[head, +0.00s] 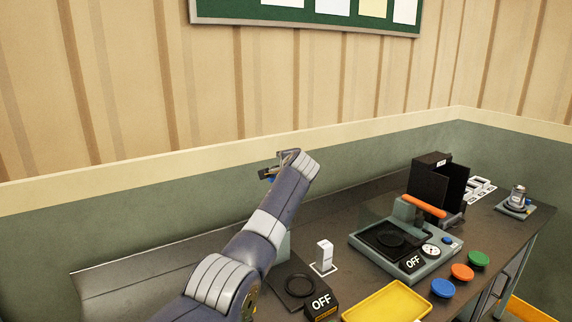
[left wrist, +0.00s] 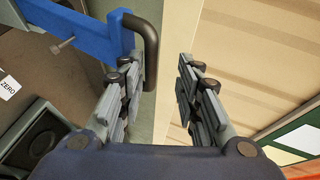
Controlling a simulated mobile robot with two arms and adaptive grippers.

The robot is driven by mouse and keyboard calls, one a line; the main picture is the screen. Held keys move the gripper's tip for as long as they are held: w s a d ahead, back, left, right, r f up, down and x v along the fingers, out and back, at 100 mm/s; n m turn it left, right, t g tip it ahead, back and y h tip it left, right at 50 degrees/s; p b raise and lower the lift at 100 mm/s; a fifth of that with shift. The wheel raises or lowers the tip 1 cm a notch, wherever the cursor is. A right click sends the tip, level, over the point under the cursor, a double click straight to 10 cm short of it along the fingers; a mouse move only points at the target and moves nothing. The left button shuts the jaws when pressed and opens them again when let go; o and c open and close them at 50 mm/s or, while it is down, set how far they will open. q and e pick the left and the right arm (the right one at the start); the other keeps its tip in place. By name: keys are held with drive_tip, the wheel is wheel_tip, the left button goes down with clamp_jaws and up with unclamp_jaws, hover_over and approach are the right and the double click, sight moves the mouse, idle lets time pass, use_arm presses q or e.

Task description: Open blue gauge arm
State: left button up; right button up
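The blue gauge arm (left wrist: 72,25) shows at the upper left of the left wrist view as a blue bar with a screw and a curved black handle (left wrist: 151,48) at its end. My left gripper (left wrist: 157,95) is open and its gap looks empty. The black handle is close to the left finger; I cannot tell if they touch. In the head view my left gripper (head: 275,170) is above the back of the bench, with a small bit of blue (head: 272,180) beside it. My arm hides most of the gauge there. My right gripper is not in view.
On the bench are a black OFF unit (head: 320,304), a white block (head: 324,254), a yellow tray (head: 390,303), a press with an orange handle (head: 424,206), coloured discs (head: 462,272) and a black box (head: 430,185). A wall stands close behind the bench.

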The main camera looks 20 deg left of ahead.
use_arm(q)
drive_tip(key=v, duration=1.2)
idle(0.3)
drive_tip(key=shift+a, duration=0.1)
